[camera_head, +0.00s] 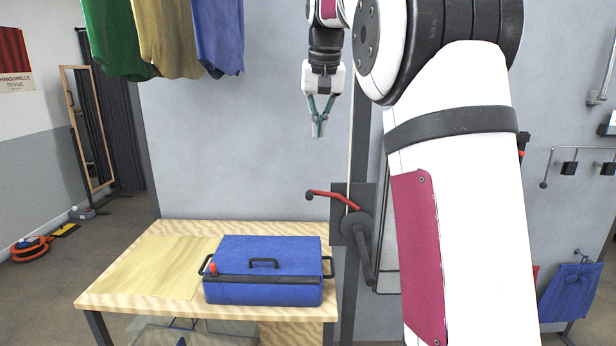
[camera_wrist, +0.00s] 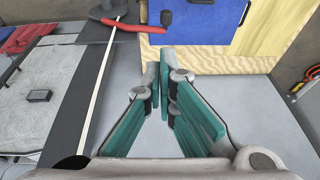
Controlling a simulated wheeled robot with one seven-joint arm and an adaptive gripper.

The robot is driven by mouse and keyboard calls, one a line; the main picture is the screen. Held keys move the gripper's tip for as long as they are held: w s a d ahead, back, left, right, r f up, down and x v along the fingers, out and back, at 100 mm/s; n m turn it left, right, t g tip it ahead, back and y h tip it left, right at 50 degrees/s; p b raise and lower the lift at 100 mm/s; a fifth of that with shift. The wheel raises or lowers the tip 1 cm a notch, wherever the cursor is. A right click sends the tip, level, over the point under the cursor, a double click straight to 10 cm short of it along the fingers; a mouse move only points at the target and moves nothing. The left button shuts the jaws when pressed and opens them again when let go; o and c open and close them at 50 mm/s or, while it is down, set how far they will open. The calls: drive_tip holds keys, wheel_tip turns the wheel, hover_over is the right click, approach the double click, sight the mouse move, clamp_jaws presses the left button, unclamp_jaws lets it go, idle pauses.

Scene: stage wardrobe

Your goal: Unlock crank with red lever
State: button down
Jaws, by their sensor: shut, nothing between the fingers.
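The red lever (camera_head: 336,198) with a black knob at its left end sticks out from the dark crank housing (camera_head: 354,226) on a post right of the table. In the wrist view the red lever (camera_wrist: 130,26) lies at the top, beyond the fingertips, with its black knob to the right. A dark crank arm (camera_head: 364,262) hangs down from the housing. My gripper (camera_head: 319,132) points down above the lever, clearly apart from it. Its teal fingers are shut and empty; they also show in the wrist view (camera_wrist: 168,62).
A wooden table (camera_head: 130,285) carries a blue case (camera_head: 270,270) with black handles, left of the crank. Green, tan and blue cloths (camera_head: 218,35) hang at upper left. My arm hides part of the wall right of the post. The space between gripper and lever looks clear.

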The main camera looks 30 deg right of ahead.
sight(311, 192)
drive_tip(key=p+x, duration=0.1)
drive_tip(key=x, duration=0.3)
drive_tip(key=p+x, duration=0.1)
drive_tip(key=x, duration=0.4)
drive_tip(key=a+p+x, duration=0.1)
drive_tip(key=x, duration=0.3)
drive_tip(key=shift+s+f, duration=0.3)
drive_tip(key=shift+f, duration=0.25)
drive_tip(key=shift+w+a+f+h+b, duration=0.15)
drive_tip(key=shift+f+h+b, duration=0.1)
drive_tip(key=shift+h+b, duration=0.1)
